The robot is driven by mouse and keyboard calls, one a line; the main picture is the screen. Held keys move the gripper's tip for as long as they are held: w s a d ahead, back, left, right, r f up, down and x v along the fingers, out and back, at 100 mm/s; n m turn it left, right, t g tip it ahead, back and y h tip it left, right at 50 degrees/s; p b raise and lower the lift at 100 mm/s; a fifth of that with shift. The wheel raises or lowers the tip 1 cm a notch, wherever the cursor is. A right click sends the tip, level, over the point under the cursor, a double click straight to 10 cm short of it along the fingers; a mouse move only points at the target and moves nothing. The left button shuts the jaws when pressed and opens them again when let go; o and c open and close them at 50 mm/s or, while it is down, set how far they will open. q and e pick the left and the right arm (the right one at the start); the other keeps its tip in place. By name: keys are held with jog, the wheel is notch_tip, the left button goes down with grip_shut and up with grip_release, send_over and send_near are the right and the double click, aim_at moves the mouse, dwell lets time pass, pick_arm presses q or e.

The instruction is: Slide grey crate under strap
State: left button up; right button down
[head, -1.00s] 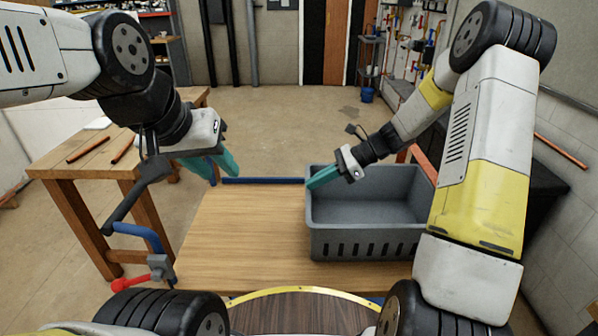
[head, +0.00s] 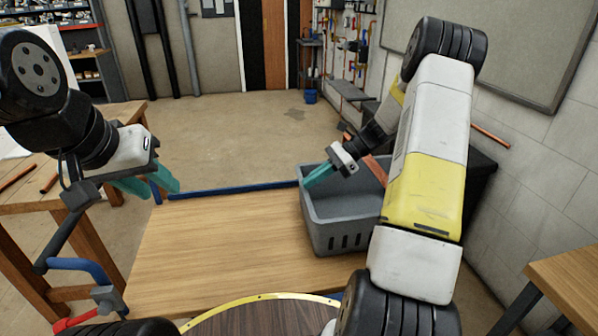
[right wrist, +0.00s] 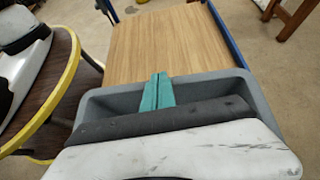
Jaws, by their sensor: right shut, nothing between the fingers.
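The grey crate (head: 338,233) stands upright on the right part of the wooden table. My right arm hides its right side. My right gripper (head: 306,184) is shut and empty, its teal fingertips at the crate's left wall. In the right wrist view, the shut fingers (right wrist: 157,92) overlap that wall (right wrist: 205,88); I cannot tell whether they touch it. My left gripper (head: 163,189) is open and empty, left of the crate beyond the table's left edge. An orange-red band (head: 377,168) shows behind the crate, partly hidden; I cannot tell whether it is the strap.
The wooden table (head: 215,235) is clear left of the crate, with a blue bar (head: 230,189) along its far edge. A workbench with copper-coloured pipes (head: 18,177) stands at the left. Another wooden table (head: 570,285) is at the lower right.

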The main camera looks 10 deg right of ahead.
jog(key=v, duration=0.8)
jog(key=s+a+r+n+t+h, duration=0.1)
jog(key=s+a+r+n+h, duration=0.3)
jog(key=s+a+r+n, duration=0.25)
jog(key=s+a+r+n+t+h, duration=0.25)
jog(key=s+r+n, duration=0.25)
jog(key=s+r, duration=0.35)
jog(key=s+a+n+t+h, duration=0.1)
jog(key=s+n+t+h, duration=0.1)
jog(key=s+n, duration=0.4)
jog(key=s+t, duration=0.1)
jog(key=s, duration=0.2)
jog(key=shift+a+n, duration=0.15)
jog(key=shift+n, duration=0.2)
jog(key=shift+s+h, duration=0.2)
jog(key=shift+h, duration=0.05)
